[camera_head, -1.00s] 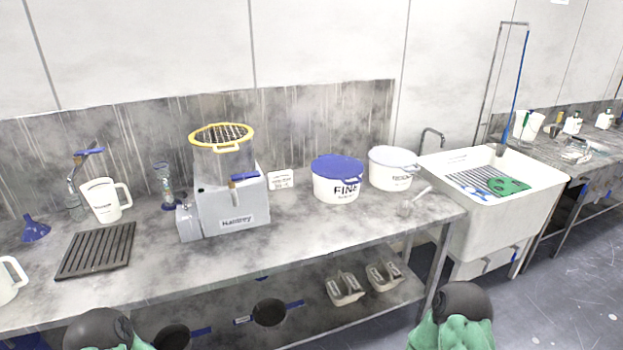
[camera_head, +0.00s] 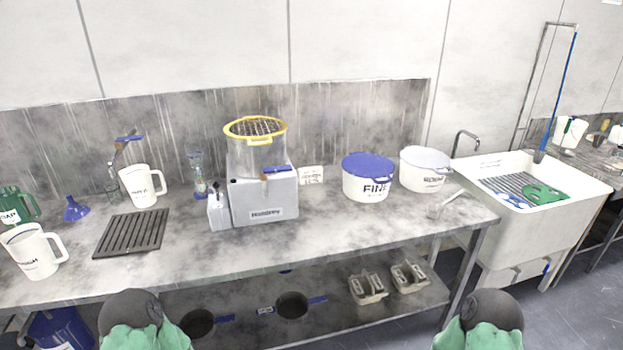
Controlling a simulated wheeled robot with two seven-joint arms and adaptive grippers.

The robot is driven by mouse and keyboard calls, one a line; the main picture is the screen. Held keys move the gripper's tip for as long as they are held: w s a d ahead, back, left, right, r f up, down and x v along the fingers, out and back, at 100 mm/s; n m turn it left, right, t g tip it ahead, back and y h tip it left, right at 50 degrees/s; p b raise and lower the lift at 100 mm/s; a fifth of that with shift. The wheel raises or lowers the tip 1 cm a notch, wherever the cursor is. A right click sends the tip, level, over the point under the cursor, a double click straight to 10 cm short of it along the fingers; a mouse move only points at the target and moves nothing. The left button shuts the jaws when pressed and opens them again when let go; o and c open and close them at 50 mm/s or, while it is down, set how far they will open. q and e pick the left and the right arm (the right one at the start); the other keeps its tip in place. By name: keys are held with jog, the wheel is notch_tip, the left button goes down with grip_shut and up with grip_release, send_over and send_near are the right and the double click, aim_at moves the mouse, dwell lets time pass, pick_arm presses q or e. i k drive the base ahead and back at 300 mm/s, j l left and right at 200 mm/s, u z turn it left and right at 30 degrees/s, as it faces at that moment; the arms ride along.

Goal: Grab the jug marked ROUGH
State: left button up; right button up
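A white jug (camera_head: 34,252) with a handle on its right stands upright at the left front of the bench. Its dark label is partly turned away, and its visible end reads like "UGH". A second white jug (camera_head: 143,187) stands farther back, with small lettering I cannot read surely. A green jug (camera_head: 14,206) is cut by the left edge. Only dark and green parts of my two arms show at the bottom edge. Neither gripper is in view, and nothing visible touches the jugs.
A black ribbed rack (camera_head: 131,233) lies right of the near jug, with a blue funnel (camera_head: 75,209) behind. A grey machine (camera_head: 262,197), a FINE tub (camera_head: 367,178) and another white tub (camera_head: 424,170) stand farther right. The bench front (camera_head: 330,240) is clear. A sink (camera_head: 545,210) is at right.

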aim_at(27, 244)
jog(key=k+j+u, duration=0.15)
jog(key=j, duration=0.85)
jog(key=k+j+u, duration=0.1)
jog(key=j, duration=0.9)
jog(key=k+j+u, duration=0.15)
jog(key=j, duration=0.9)
jog(key=k+j+u, duration=0.1)
jog(key=j, duration=0.95)
